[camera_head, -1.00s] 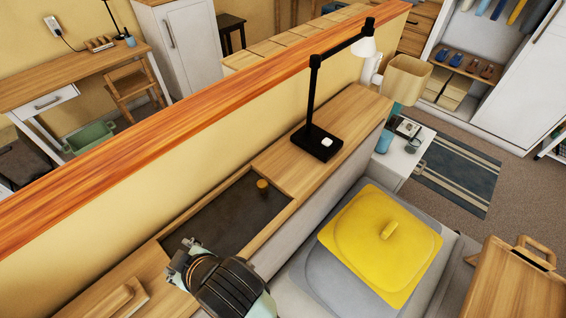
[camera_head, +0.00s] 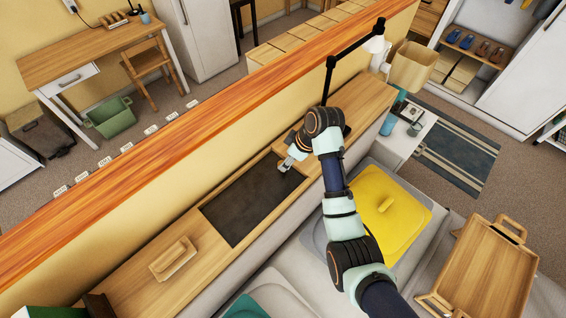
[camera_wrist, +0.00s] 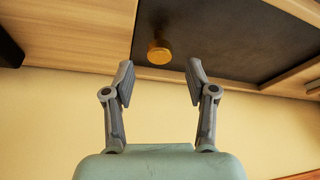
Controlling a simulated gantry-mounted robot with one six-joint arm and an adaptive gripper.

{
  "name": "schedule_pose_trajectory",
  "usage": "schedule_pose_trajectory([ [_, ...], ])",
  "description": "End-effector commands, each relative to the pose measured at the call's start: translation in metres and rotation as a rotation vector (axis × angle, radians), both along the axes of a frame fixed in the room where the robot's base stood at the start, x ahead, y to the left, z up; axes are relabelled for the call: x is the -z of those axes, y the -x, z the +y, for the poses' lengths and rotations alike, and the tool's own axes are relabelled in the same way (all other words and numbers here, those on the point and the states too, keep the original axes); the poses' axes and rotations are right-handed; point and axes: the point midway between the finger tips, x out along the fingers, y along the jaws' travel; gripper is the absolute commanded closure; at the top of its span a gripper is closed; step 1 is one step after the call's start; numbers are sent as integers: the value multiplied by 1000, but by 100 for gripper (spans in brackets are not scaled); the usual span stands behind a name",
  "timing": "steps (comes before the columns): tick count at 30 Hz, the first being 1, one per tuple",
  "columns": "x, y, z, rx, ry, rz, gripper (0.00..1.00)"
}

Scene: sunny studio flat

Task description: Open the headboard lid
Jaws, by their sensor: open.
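The headboard top (camera_head: 140,270) is a long wooden ledge along a yellow wall. A dark rectangular panel (camera_head: 245,203) is set into it, framed by wood; I cannot tell if it is the lid or a recess floor. In the wrist view a small round brass knob (camera_wrist: 160,52) stands at the near part of the dark panel (camera_wrist: 225,35). My gripper (camera_head: 285,165) is over the panel's far right end, hiding the knob in the head view. In the wrist view my gripper (camera_wrist: 158,75) is open and empty, its fingertips spread on either side below the knob, apart from it.
A black desk lamp (camera_head: 330,75) stands on the ledge just beyond my gripper. A wooden block with a handle (camera_head: 173,257) lies on the ledge to the left. A wooden tray (camera_head: 480,270) stands at right.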

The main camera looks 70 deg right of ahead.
Motion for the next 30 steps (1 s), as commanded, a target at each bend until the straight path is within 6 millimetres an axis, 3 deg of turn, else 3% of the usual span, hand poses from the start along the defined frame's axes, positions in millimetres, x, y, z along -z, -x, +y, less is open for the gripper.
schedule_pose_trajectory([
  [6,30,-12,0,1,0,1,43],
  [15,34,-14,0,1,1,0,43],
  [25,34,-14,0,1,1,0,97],
  [30,34,-14,0,1,1,0,100],
])
